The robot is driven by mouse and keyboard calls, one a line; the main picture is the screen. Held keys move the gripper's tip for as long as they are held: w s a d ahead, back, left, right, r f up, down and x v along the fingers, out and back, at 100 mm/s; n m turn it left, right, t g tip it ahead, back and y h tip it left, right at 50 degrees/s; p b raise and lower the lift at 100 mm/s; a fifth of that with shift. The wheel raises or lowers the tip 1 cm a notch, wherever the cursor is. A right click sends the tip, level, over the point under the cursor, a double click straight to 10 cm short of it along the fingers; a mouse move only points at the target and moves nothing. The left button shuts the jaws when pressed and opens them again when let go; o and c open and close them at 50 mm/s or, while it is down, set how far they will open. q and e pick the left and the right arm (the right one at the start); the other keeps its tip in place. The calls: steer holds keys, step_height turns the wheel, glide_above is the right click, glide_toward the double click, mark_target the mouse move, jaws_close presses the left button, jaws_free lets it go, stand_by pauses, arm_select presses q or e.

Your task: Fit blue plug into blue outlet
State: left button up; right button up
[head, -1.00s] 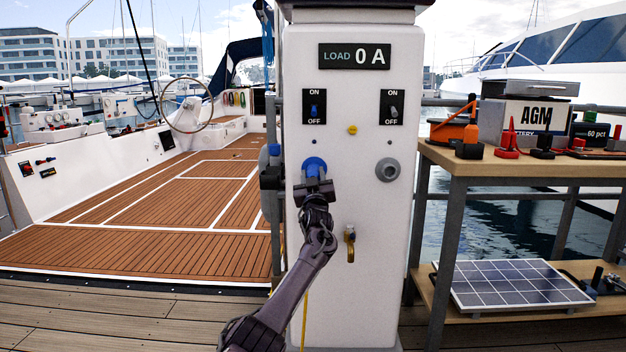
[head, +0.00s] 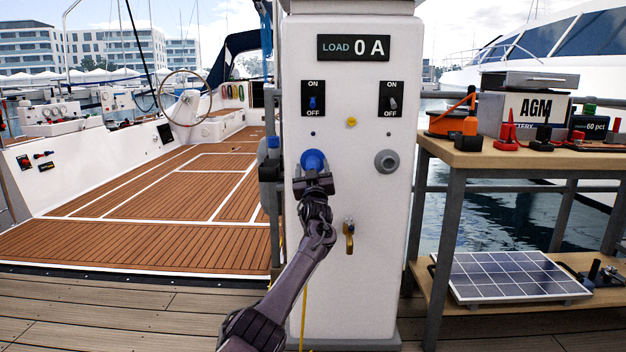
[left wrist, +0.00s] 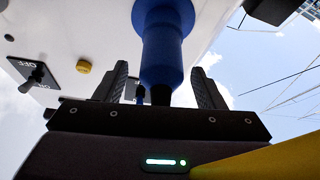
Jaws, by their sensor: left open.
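The blue outlet (head: 312,158) is on the front of the white pedestal, at the left. The blue plug (left wrist: 162,55) shows in the left wrist view, running straight from the blue collar of the outlet (left wrist: 163,12) with no visible gap between them. A dark end or cable comes out of its near side. My left gripper (head: 312,182) is just in front of the outlet and hides most of the plug in the head view. In the left wrist view its fingers (left wrist: 160,85) are open, one on each side of the plug, with space showing. My right gripper is out of view.
The white pedestal (head: 372,250) bears a grey outlet (head: 386,161), two switches, a yellow button (head: 351,122), a brass tap (head: 349,236) and a LOAD 0 A display (head: 353,48). A wooden shelf (head: 470,158) with a battery stands at right. A boat deck lies left.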

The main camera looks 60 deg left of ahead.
arm_select(q)
steer(key=p+v, duration=0.2)
steer(key=v, duration=0.5)
steer(key=shift+r, duration=0.1)
stand_by(0.5)
